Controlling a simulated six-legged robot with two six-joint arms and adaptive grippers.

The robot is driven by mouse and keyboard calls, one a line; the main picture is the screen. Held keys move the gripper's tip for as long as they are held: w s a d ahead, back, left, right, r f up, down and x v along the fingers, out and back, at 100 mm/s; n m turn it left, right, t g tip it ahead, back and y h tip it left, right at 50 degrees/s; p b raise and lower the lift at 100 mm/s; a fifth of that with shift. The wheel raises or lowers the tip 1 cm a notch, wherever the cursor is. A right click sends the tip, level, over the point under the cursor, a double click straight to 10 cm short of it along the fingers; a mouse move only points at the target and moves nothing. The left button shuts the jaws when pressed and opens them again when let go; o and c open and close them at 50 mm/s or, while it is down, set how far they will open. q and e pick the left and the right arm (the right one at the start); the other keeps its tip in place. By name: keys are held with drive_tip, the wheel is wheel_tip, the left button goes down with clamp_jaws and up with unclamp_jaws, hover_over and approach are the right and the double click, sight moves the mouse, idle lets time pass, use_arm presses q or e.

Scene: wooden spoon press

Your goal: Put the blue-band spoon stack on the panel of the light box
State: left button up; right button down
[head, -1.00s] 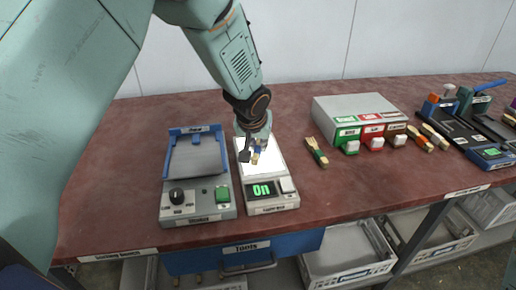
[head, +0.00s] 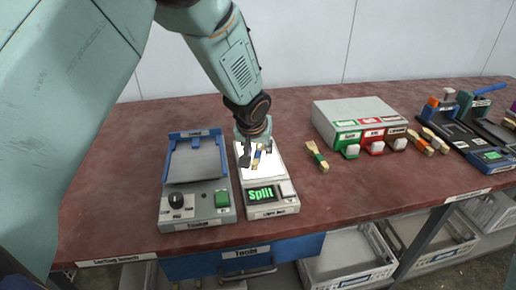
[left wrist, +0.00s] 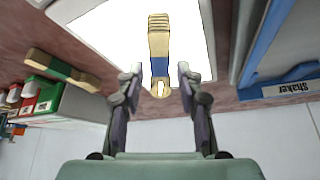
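The blue-band spoon stack (head: 257,157) lies on the lit white panel of the light box (head: 271,202). The light box display reads "Split" in green. In the left wrist view the stack (left wrist: 159,43) shows its wooden spoons and blue band against the bright panel (left wrist: 110,30). My left gripper (left wrist: 160,77) is open, with one finger on each side of the stack's near end and visible gaps between fingers and stack. In the head view the left gripper (head: 256,150) is low over the panel. My right gripper is not in view.
The shaker (head: 197,211) stands just left of the light box. A green-band stack (head: 317,157) lies to the right on the red bench. A grey box (head: 355,108) with green, red and brown labelled fronts stands beyond it. Several more stacks and a blue-handled press lie further right.

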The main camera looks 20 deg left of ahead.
use_arm(q)
drive_tip(key=shift+r, duration=0.1)
drive_tip(key=shift+r+p, duration=0.25)
drive_tip(key=shift+p, duration=0.1)
drive_tip(key=p+v, duration=0.5)
drive_tip(key=v, duration=0.6)
drive_tip(key=shift+s+r, duration=0.2)
drive_tip(key=shift+r, duration=0.1)
